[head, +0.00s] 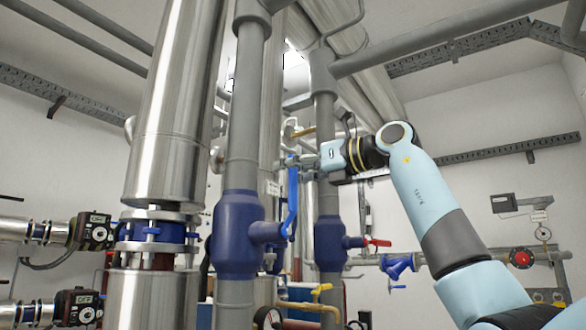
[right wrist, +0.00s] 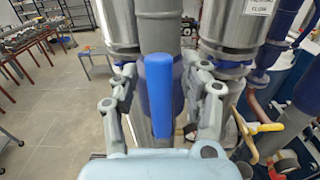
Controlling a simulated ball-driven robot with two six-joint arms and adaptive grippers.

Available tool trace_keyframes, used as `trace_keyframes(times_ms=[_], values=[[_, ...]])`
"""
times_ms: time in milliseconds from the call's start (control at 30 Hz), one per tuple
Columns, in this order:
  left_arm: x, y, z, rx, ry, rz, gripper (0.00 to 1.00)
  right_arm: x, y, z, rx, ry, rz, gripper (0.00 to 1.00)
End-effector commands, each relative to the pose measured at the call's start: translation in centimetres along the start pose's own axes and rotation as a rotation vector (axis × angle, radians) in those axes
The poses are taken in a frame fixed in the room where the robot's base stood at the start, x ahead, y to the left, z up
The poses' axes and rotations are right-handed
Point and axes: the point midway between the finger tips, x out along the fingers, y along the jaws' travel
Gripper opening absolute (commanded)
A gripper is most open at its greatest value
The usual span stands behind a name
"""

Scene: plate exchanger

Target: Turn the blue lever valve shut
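The blue lever (head: 291,203) stands upright in the head view, parallel to the grey vertical pipe (head: 243,140) beside it. It joins the dark blue valve body (head: 236,240) by a short side stem at its lower end. My right gripper (head: 296,161) is at the lever's upper end, coming from the right. In the right wrist view, the lever (right wrist: 162,92) lies between the spread fingers of my right gripper (right wrist: 163,80), with a gap visible on both sides. The gripper is open. My left gripper is in neither view.
A second blue valve body (head: 329,243) with a red lever (head: 378,243) is to the right. A yellow lever (head: 321,291) is lower down. Steel cylinders (head: 178,110) stand on the left. The right wrist view shows open floor (right wrist: 60,110) at left.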

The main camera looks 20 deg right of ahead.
Motion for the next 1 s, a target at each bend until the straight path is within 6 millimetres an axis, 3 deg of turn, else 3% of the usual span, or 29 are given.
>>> trace_keyframes(times_ms=[67, 333, 767, 1000], values=[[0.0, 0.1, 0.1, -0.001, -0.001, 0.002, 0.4, 0.0, 0.0, 0.0, 0.0, 0.0, 0.0, 0.35], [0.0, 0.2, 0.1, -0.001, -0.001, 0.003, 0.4, 0.0, 0.0, 0.0, 0.0, 0.0, 0.0, 0.0], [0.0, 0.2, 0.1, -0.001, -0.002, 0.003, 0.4, -0.1, 0.0, 0.0, 0.005, 0.0, 0.0, 0.0], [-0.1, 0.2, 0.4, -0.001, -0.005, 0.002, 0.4, -1.2, 0.1, 0.0, 0.068, -0.001, -0.001, 0.0]])
